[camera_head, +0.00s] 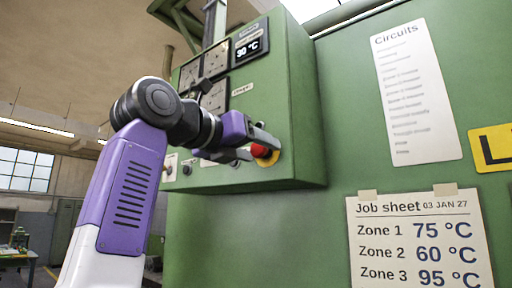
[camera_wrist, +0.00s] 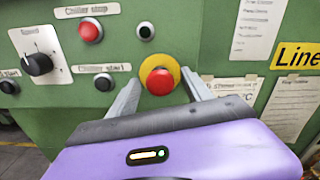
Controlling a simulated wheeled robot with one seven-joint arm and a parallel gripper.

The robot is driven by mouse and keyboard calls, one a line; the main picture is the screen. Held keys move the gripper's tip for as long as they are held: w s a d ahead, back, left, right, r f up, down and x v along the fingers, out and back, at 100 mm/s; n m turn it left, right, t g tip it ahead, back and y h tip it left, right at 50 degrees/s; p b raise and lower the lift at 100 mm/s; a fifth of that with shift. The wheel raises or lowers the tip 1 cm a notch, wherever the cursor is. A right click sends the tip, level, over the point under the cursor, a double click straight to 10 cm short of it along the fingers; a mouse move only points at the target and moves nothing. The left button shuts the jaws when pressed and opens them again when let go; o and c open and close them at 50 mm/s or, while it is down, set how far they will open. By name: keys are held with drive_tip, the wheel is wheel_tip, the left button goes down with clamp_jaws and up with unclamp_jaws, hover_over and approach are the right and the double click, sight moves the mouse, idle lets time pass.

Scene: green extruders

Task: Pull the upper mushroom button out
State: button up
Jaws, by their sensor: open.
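A red mushroom button (camera_wrist: 159,82) on a round yellow plate (camera_wrist: 173,68) faces me on the green control box. In the head view the red button (camera_head: 259,151) and yellow plate (camera_head: 268,160) sit low on the box front. My gripper (camera_head: 264,150) is open, with its fingers pointing at the box. In the wrist view its fingertips (camera_wrist: 161,80) lie on either side of the red button, with gaps visible on both sides. I cannot tell how deep the fingers reach. No second mushroom button on a yellow plate shows.
A smaller red "Chiller stop" button (camera_wrist: 91,31), a black button (camera_wrist: 146,31), a black Chiller start button (camera_wrist: 103,81) and a speed knob (camera_wrist: 38,64) surround it. The green box (camera_head: 300,110) juts from a green panel carrying a job sheet (camera_head: 415,240) and a Circuits list (camera_head: 415,95).

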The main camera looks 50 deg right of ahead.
clamp_jaws()
idle(1.4)
